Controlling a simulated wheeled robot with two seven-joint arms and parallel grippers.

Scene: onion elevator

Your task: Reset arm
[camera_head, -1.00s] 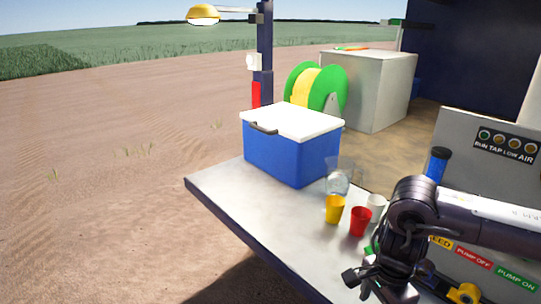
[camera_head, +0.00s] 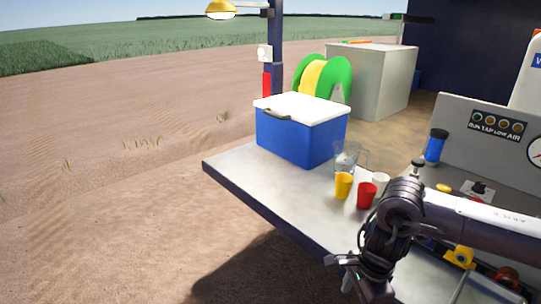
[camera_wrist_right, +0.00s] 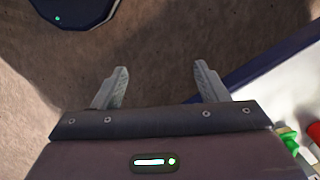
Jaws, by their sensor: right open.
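My right arm enters from the right in the head view. Its gripper (camera_head: 345,275) hangs down just past the front edge of the metal table (camera_head: 235,170), over the dirt ground. The right wrist view shows the two fingers (camera_wrist_right: 160,70) spread apart with nothing between them, only bare ground beyond. The table edge lies to the right of the fingers in that view. My left gripper is in neither view.
On the table are a blue cooler with white lid (camera_head: 290,135), a clear pitcher (camera_head: 346,158), a yellow cup (camera_head: 343,186), a red cup (camera_head: 366,195) and a partly hidden white cup (camera_head: 381,181). A control panel (camera_head: 490,145) stands right. Open dirt lies left.

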